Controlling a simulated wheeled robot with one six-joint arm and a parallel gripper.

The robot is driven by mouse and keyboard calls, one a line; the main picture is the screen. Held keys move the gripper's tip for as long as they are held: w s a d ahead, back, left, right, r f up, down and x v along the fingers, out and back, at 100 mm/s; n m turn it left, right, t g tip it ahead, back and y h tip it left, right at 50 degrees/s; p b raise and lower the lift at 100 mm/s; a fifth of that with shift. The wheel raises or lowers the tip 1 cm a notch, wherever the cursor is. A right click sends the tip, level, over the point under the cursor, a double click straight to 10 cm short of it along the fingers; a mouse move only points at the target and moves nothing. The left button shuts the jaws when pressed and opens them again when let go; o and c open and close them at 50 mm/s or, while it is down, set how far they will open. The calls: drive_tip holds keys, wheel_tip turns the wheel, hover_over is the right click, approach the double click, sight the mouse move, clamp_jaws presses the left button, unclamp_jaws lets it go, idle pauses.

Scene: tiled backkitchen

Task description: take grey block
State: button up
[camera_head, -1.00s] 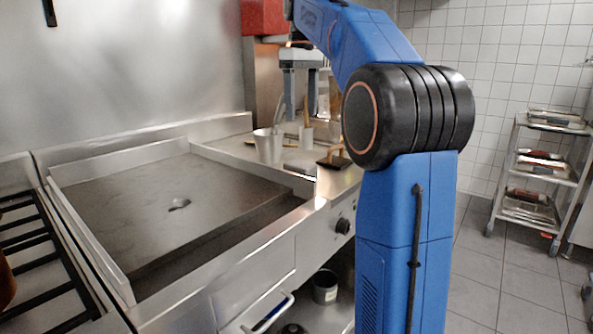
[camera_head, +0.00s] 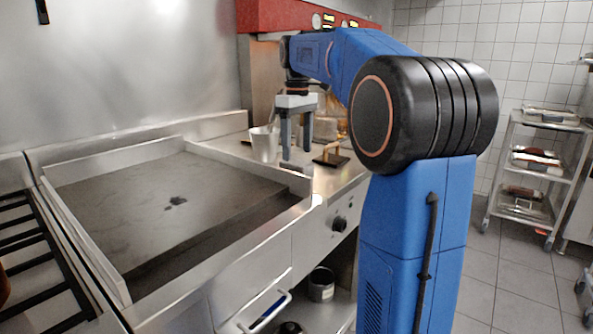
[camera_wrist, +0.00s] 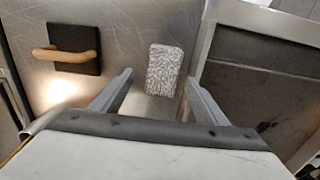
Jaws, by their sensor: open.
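The grey block (camera_wrist: 165,62), speckled and roughly rectangular, lies on the steel counter in the wrist view. My gripper (camera_wrist: 160,78) is open above the counter, with one finger to each side of the block's near end in the picture. I cannot tell how high the fingers are above it. In the head view my gripper (camera_head: 296,153) points down over the counter to the right of the griddle. The block cannot be made out clearly there.
A dark press with a wooden handle (camera_head: 330,158) sits right of my gripper; it also shows in the wrist view (camera_wrist: 88,62). A metal cup (camera_head: 264,146) stands to the left. The griddle (camera_head: 165,205) has raised edges. A red-topped appliance (camera_head: 290,16) is behind.

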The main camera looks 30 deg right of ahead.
sight(297, 161)
drive_tip(key=shift+s+a+f, duration=0.1)
drive_tip(key=shift+f, duration=1.2)
drive_tip(key=shift+a+f, duration=0.1)
drive_tip(key=shift+f, duration=1.15)
drive_tip(key=c, duration=1.3)
drive_tip(key=shift+c, duration=0.2)
